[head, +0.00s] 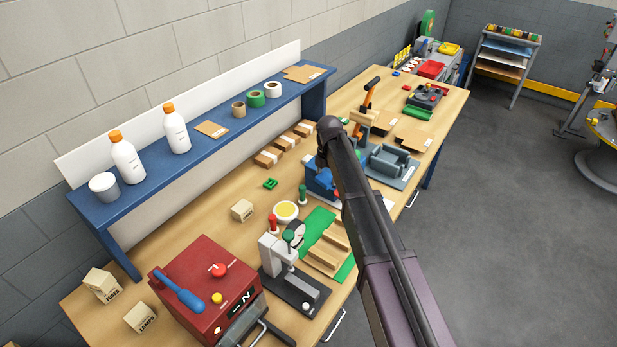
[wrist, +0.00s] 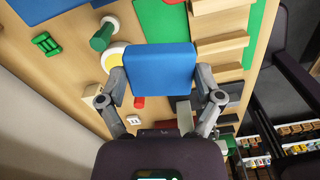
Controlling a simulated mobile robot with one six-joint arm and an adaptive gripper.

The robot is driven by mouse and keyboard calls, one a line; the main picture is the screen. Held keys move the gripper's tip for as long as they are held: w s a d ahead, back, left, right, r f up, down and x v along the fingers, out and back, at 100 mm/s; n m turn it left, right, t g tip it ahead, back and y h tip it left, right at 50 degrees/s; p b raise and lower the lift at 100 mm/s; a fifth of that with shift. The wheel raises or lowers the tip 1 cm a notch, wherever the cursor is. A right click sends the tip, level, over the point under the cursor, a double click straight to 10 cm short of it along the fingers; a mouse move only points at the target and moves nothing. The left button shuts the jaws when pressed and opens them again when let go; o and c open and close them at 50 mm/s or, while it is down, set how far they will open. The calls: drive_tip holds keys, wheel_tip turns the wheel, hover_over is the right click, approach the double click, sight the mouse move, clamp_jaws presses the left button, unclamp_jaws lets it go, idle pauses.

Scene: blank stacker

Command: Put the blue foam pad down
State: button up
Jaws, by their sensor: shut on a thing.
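The blue foam pad (wrist: 158,70) is a thick block in the middle of the wrist view. My gripper (wrist: 161,82) is shut on it, with one finger against each side. Below the pad in that view is the wooden bench top (wrist: 65,22), with a green mat (wrist: 165,20) beyond it. I cannot tell the height of the pad above the bench. In the head view my dark arm hides much of the gripper. A blue shape shows beside the arm (head: 320,184), but I cannot tell whether it is the pad.
A slatted wooden rack (head: 328,248) lies on the green mat. A yellow-filled dish (head: 286,211), a red-handled tool (head: 272,224) and a grey press (head: 290,285) stand close by. Bare bench shows around the small green part (head: 270,184). A grey fixture (head: 388,163) stands farther right.

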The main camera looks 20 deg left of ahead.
drive_tip(key=w+d+f+m+b, duration=0.1)
drive_tip(key=d+f+b, duration=0.1)
drive_tip(key=d, duration=1)
drive_tip(key=w+d+f+m+b, duration=0.2)
drive_tip(key=d, duration=1)
drive_tip(key=w+d+f+m+b, duration=0.1)
drive_tip(key=d+f+m+b, duration=0.1)
drive_tip(key=d, duration=1)
drive_tip(key=shift+w+d, duration=0.35)
drive_tip(key=shift+f, duration=0.1)
